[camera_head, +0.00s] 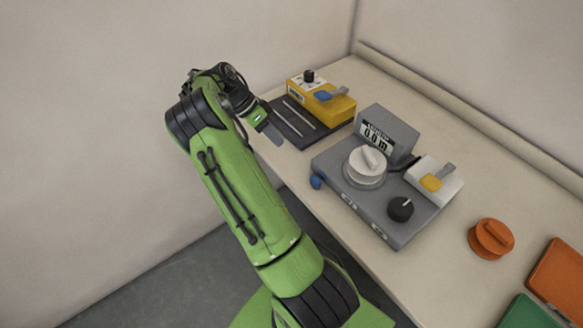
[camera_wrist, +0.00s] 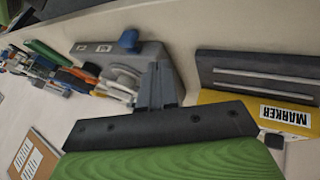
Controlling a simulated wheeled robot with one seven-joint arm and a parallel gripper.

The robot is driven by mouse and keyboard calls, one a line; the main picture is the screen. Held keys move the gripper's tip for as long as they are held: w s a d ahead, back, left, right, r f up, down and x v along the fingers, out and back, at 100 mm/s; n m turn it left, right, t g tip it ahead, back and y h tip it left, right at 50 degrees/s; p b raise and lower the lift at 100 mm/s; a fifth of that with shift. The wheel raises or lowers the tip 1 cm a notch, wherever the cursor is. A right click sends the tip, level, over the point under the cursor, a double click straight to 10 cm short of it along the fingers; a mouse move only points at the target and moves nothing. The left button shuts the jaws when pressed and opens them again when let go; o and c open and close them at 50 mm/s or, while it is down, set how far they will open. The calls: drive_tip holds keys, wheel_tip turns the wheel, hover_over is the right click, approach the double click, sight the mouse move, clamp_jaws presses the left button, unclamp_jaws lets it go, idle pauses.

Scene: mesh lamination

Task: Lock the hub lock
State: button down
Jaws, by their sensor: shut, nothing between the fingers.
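A grey machine (camera_head: 335,165) stands on the table with a display (camera_head: 377,135), a round white hub (camera_head: 367,162) with a raised bar across its top, and a black knob (camera_head: 400,208). A small blue knob (camera_head: 316,182) sits at its left front edge; it also shows in the wrist view (camera_wrist: 128,40). I cannot tell which part is the hub lock. My gripper (camera_head: 272,136) is shut and empty, in the air left of the machine and apart from it. In the wrist view the closed fingers (camera_wrist: 160,85) hide part of the hub.
A yellow marker unit (camera_head: 335,108) and a dark tray with thin rods (camera_head: 290,128) stand behind left of the machine. A white box with a yellow part (camera_head: 445,188) adjoins its right side. An orange spool (camera_head: 491,238), an orange pad (camera_head: 560,272) and a green pad (camera_head: 527,314) lie farther right.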

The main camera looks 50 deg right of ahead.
sight(316, 182)
drive_tip(key=b+x, duration=0.3)
drive_tip(key=x, duration=0.6)
drive_tip(key=shift+s+f, duration=0.1)
drive_tip(key=shift+s, duration=0.05)
drive_tip(key=s, duration=0.2)
drive_tip(key=s+b, duration=0.1)
drive_tip(key=shift+s+a+f, duration=0.2)
drive_tip(key=shift+s+f, duration=0.05)
drive_tip(key=shift+f, duration=0.05)
drive_tip(key=shift+s+a, duration=0.1)
drive_tip(key=shift+s, duration=0.35)
